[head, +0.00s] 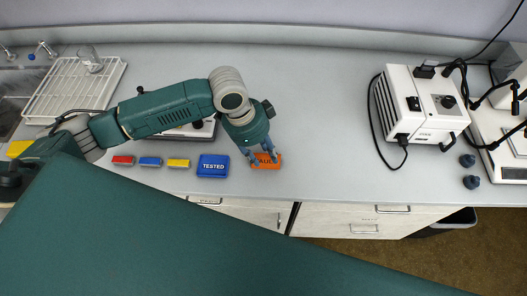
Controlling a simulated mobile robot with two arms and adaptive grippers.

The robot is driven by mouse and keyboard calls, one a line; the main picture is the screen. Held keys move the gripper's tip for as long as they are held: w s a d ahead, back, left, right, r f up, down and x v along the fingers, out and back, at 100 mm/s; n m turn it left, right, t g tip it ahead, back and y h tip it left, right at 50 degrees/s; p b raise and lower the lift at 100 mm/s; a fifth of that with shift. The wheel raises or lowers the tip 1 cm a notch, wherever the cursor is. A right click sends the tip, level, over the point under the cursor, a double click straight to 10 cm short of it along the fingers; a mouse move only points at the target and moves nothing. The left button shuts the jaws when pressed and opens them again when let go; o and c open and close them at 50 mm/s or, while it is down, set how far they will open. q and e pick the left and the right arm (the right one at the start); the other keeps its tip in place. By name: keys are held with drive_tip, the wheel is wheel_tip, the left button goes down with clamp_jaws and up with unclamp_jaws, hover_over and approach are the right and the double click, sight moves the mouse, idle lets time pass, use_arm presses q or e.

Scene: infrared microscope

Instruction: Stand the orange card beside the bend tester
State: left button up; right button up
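The orange card (267,166) lies near the front edge of the grey bench, right of the blue TESTED card; part of its lettering is covered. My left gripper (264,157) reaches down over it, with its blue-grey fingers apart at the card's upper part. I cannot tell if they touch it. A low pale device with a dark knob (197,125), possibly the bend tester, stands behind my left arm, which hides much of it. My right gripper is not in view.
The blue TESTED card (213,166) and small red (123,160), blue (150,162) and yellow (178,163) blocks line the front edge. A white instrument box (423,105) with cables stands right. A drying rack (75,88) stands left. The bench between gripper and box is clear.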

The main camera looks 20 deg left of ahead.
use_arm(q)
drive_tip(key=shift+r, duration=0.1)
drive_tip(key=v, duration=1.2)
drive_tip(key=shift+b, duration=0.4)
